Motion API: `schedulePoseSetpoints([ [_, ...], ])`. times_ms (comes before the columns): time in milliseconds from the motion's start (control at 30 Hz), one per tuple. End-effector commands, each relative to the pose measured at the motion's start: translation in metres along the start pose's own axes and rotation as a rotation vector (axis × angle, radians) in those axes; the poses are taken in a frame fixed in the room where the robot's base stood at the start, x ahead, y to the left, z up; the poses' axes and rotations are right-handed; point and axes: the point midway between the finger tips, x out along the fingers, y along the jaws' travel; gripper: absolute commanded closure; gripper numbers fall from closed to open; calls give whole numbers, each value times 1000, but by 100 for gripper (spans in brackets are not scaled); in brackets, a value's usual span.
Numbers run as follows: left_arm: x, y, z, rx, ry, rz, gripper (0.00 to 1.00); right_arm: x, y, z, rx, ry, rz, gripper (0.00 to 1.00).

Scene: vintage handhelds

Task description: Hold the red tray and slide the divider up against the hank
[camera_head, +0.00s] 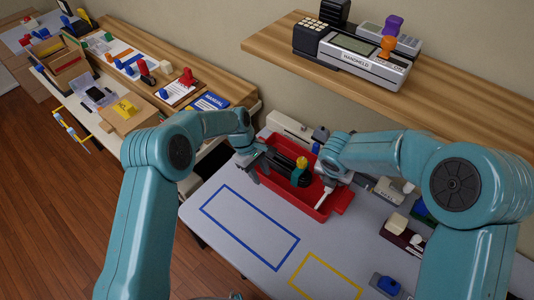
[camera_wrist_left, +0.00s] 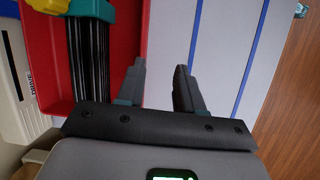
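The red tray (camera_head: 338,208) lies on the grey table. The hank, a bundle of black strands (camera_head: 284,161) with a teal band and a yellow part, lies in it; it also shows in the left wrist view (camera_wrist_left: 88,60). A white strip (camera_head: 322,199), which looks like the divider, is in the tray below my right gripper (camera_head: 332,180); whether the fingers grip it is hidden. My left gripper (camera_head: 255,168) is at the tray's left end. In the left wrist view its fingers (camera_wrist_left: 161,72) are apart, near the tray's edge, with nothing visibly clamped.
Blue (camera_head: 249,228) and yellow (camera_head: 327,278) outlines mark clear table in front of the tray. A white box (camera_head: 288,127) stands behind the tray. Small devices (camera_head: 403,232) lie to the right. A wooden shelf (camera_head: 450,108) with a handheld (camera_head: 352,60) overhangs the back.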

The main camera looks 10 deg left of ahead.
Motion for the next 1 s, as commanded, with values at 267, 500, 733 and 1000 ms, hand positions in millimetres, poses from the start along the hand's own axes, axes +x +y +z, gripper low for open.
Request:
schedulePoseSetpoints([
  [267,-49,35,18,-86,-38,-42,64,0,0,0,0,0,0,57],
  [500,-40,36,23,-100,-46,-54,64,0,0,0,0,0,0,57],
  [733,8,33,25,-99,-47,-55,64,0,0,0,0,0,0,57],
  [1000,66,31,28,-98,-46,-54,64,0,0,0,0,0,0,57],
])
